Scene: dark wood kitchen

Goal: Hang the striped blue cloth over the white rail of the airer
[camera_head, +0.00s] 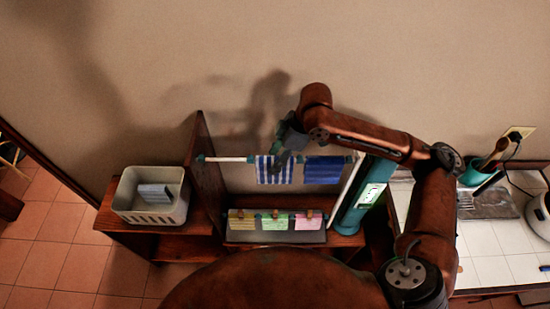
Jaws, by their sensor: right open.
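The striped blue cloth (265,174), blue and white, hangs over the white rail (228,159) of the airer, left of a plain dark blue cloth (323,172) on the same rail. My right gripper (281,156) is open, at the rail just over the striped cloth, and covers part of its upper edge. Whether its fingers touch the cloth cannot be told. My left gripper is not in view.
A pale basket (126,205) with a folded light blue cloth (155,193) stands at left on the wooden unit. A teal box (352,217) stands right of the airer. A counter with utensils is at far right.

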